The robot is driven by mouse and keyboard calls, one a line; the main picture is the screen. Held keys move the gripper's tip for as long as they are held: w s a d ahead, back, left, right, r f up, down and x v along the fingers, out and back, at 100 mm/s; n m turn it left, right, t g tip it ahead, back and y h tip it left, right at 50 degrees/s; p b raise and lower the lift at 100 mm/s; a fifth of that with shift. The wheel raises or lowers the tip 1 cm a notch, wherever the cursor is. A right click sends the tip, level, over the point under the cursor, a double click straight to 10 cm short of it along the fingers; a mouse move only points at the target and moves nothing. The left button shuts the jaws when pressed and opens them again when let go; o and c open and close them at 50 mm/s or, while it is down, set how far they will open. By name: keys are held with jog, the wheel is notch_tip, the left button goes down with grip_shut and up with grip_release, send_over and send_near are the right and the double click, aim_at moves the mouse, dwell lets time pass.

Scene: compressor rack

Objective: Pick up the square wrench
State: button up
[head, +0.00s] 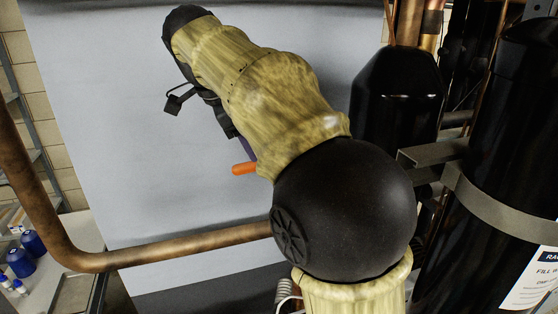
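I cannot make out the square wrench in the head view. My own arm crosses the middle of the picture and hides much of what lies behind it. My gripper (224,118) is mostly hidden behind the arm; only some dark parts show along its lower left side. A purple piece (248,150) and a small orange piece (244,169) stick out below the arm. I cannot tell whether they belong to the gripper or to a tool, or whether the fingers are open or shut.
A bent copper pipe (90,262) runs along the left and below the arm. A pale grey panel (110,130) fills the back. Black cylinders (500,130) and a metal bracket (430,153) crowd the right. Blue containers (20,262) stand at lower left.

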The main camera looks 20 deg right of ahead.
jog(key=shift+f, duration=0.25)
jog(key=x, duration=0.2)
jog(key=p+x, duration=0.1)
jog(key=x, duration=0.1)
jog(key=shift+s+d+r, duration=0.15)
jog(key=shift+s+d, duration=0.05)
jog(key=shift+d, duration=0.15)
jog(key=shift+w+d+f, duration=0.15)
jog(key=shift+f, duration=0.3)
jog(key=shift+w, duration=0.15)
jog(key=shift+w, duration=0.1)
jog(key=shift+d, duration=0.15)
jog(key=shift+s, duration=0.2)
jog(key=shift+a, duration=0.35)
jog(key=c, duration=0.7)
jog(key=shift+s, duration=0.1)
grip_shut()
